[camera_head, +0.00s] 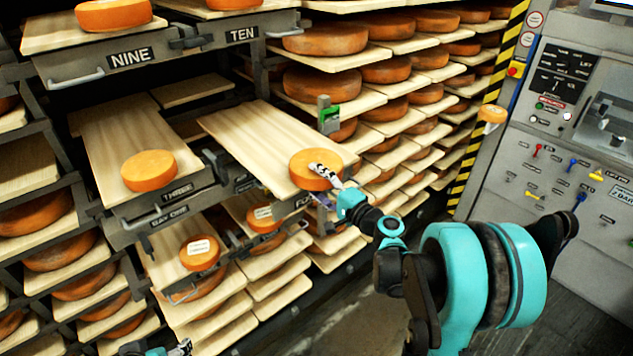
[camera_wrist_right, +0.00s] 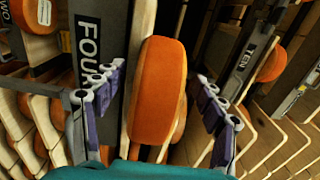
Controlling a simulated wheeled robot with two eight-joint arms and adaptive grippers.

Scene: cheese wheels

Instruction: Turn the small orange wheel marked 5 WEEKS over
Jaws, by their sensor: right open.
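A small orange wheel (camera_head: 308,168) lies flat at the front end of the pulled-out board (camera_head: 240,130) above the FOUR label. No writing shows on its visible faces, so I cannot read 5 WEEKS on it. My right gripper (camera_head: 325,173) is at its near right side and covers part of it. In the right wrist view the wheel (camera_wrist_right: 158,92) stands between the two spread fingers (camera_wrist_right: 160,78), with gaps on both sides. Part of my left gripper (camera_head: 178,349) shows at the bottom edge; its fingers are too small to judge.
Another small orange wheel (camera_head: 149,170) lies on the THREE board. Lower wheels with white labels (camera_head: 200,253) (camera_head: 263,218) sit on pulled-out boards. Racks full of wheels stand behind. A control panel (camera_head: 570,140) is at the right, past a striped post (camera_head: 488,90).

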